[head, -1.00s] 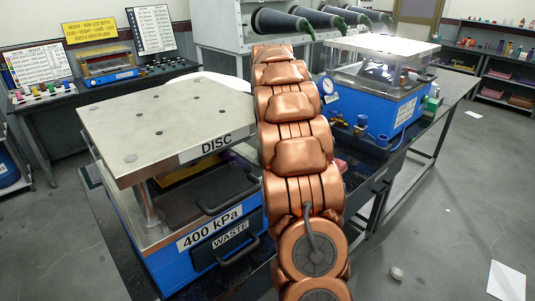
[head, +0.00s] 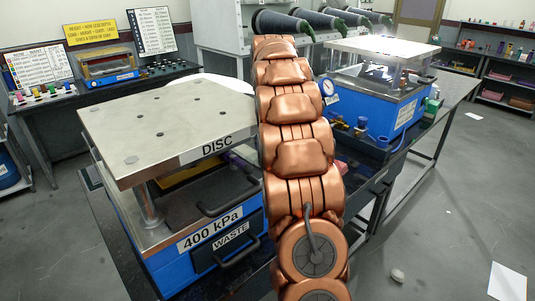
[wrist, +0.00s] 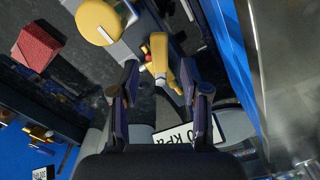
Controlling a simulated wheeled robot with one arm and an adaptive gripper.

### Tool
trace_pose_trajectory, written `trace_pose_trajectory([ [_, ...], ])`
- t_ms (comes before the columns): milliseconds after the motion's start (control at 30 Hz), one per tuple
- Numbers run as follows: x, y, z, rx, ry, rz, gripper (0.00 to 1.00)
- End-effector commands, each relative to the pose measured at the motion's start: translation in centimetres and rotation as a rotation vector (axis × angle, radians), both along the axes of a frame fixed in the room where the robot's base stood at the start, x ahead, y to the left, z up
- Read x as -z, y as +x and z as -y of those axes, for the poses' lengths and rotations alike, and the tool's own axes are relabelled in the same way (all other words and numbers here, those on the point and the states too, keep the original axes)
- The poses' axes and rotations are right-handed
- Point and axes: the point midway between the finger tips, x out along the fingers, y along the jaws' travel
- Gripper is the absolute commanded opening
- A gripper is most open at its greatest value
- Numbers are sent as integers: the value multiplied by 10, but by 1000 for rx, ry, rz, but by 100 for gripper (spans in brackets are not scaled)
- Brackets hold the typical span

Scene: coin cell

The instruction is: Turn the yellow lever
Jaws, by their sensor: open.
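In the wrist view, a yellow lever (wrist: 159,48) with a slanted yellow arm and a red part beside it lies ahead of my gripper. My gripper (wrist: 158,82) is open, its two dark fingers apart. The slanted lever arm shows between the fingertips, nearer the right one. I cannot tell whether they touch. A round yellow knob-like piece (wrist: 96,22) sits to the upper left. In the head view my copper arm hides the gripper, and I cannot make out the lever.
The blue press (head: 165,262) with a metal DISC plate (head: 160,120) stands left of my arm. A second blue machine (head: 365,105) stands behind right. In the wrist view, a blue panel (wrist: 232,60) rises close at right, and a red block (wrist: 36,46) lies at left.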

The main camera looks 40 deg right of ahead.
Motion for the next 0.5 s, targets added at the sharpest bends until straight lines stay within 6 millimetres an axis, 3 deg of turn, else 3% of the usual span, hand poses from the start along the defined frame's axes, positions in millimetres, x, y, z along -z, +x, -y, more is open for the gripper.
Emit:
trace_pose_trajectory([
  [200, -26, 1, 0, -1, -2, 3, 46],
  [500, -45, 0, 0, 0, -1, 0, 46],
])
